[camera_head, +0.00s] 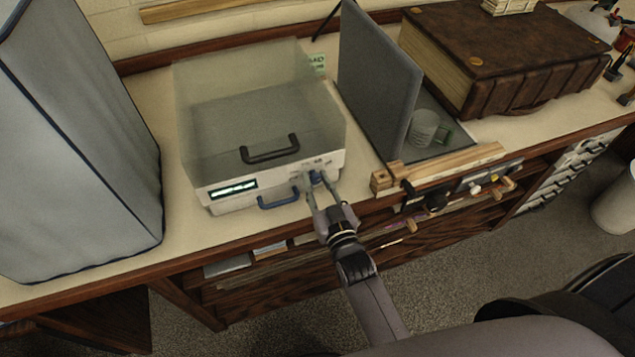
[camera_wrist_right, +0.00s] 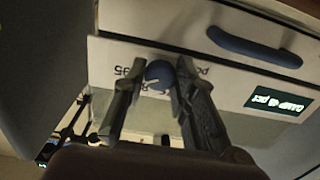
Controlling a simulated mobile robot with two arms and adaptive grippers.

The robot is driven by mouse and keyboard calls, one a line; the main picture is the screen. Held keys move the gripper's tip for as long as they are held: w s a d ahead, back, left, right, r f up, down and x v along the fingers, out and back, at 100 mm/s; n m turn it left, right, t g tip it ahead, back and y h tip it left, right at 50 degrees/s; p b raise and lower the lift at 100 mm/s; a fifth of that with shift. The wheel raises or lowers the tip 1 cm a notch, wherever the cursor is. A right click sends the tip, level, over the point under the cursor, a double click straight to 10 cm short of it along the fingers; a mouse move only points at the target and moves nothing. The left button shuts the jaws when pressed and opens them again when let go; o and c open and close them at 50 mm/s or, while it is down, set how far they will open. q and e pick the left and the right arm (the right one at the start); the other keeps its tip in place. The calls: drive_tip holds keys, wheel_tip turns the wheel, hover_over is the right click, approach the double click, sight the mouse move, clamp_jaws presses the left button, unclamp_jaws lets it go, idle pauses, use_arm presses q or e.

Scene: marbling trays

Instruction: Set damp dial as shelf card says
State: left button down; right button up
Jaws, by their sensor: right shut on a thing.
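The damp dial is a small blue knob (camera_head: 316,177) on the front panel of a white box with a clear hood (camera_head: 250,100). My right gripper (camera_head: 318,188) is shut on the dial, one finger on each side; the dial also shows between the fingertips in the right wrist view (camera_wrist_right: 160,73). A lit display (camera_head: 233,189) sits left of the dial; in the wrist view it appears upside down, its figure too small to read surely. A green card (camera_head: 317,63) stands behind the box, partly hidden, its text unreadable. My left gripper is out of view.
A blue drawer handle (camera_head: 278,200) is just left of my right gripper, and a black handle (camera_head: 270,149) is on the hood. A grey upright panel (camera_head: 378,75), a mug (camera_head: 424,127) and a large brown book (camera_head: 505,55) stand to the right. A tall grey cover (camera_head: 75,140) stands left.

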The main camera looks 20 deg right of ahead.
clamp_jaws()
drive_tip(key=shift+m, duration=0.3)
drive_tip(key=shift+m+p, duration=0.6)
drive_tip(key=shift+m, duration=0.6)
drive_tip(key=m+p, duration=0.1)
drive_tip(key=m, duration=0.3)
drive_tip(key=shift+m, duration=0.3)
drive_tip(key=o, duration=0.9)
unclamp_jaws()
drive_tip(key=shift+c, duration=0.2)
